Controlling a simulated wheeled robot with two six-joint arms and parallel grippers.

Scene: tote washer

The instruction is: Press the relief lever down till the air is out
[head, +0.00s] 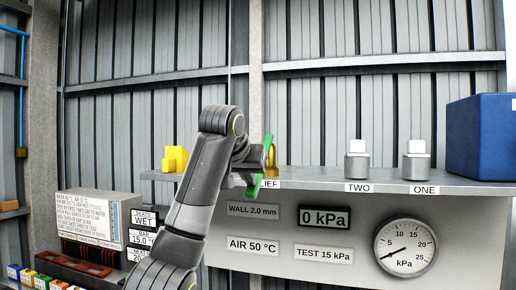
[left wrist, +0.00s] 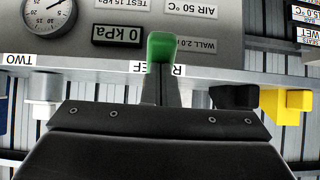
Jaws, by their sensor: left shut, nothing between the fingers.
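The green relief lever (head: 255,188) slopes down past the shelf edge, its middle hidden by my gripper in the head view. Its lower end also shows in the left wrist view (left wrist: 160,46), over the RELIEF label. A brass fitting (head: 273,160) stands right behind it. My left gripper (head: 256,165) is shut with nothing held, at the lever; contact cannot be told for certain. The digital display (head: 325,218) reads 0 kPa. The dial gauge (head: 405,247) has its needle at the low end of the scale. My right gripper is out of view.
Two white-capped fittings labelled TWO (head: 357,165) and ONE (head: 415,166) stand on the shelf (head: 320,180), with a blue box (head: 484,137) at right. A yellow block (head: 175,159) sits left of my arm. A black part (left wrist: 235,97) shows beside it in the wrist view.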

